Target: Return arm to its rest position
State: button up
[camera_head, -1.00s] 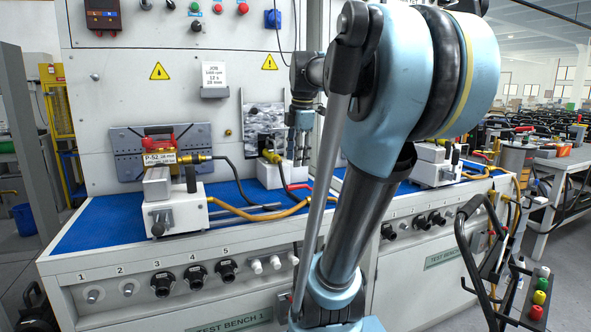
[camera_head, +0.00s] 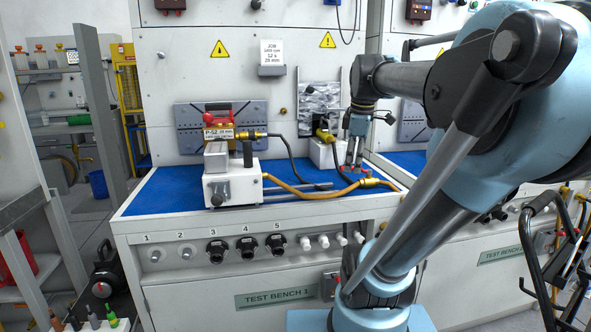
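My gripper (camera_head: 355,163) points down over the right end of the blue bench top, by the right fixture. Its dark wrist shows above the light blue gripper body, and the arm's upper links reach in from the right. The fingertips are small and partly lost against the hose and fixture, so whether they are open or shut is unclear. No object is clearly seen held in it.
Test bench 1 has a blue top (camera_head: 150,192) with a white clamp fixture (camera_head: 232,185) marked P-52, a grey backplate (camera_head: 188,115) and a yellow hose (camera_head: 312,193). A white block (camera_head: 322,153) stands beside my gripper. A black handle frame (camera_head: 545,235) is at right.

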jog(key=s+f+m, duration=0.6)
jog(key=f+m, duration=0.1)
jog(key=f, duration=0.4)
jog(key=s+f+m, duration=0.6)
jog(key=f+m, duration=0.1)
jog(key=f, duration=0.4)
jog(key=shift+s+a, duration=0.25)
jog(key=shift+a, duration=0.1)
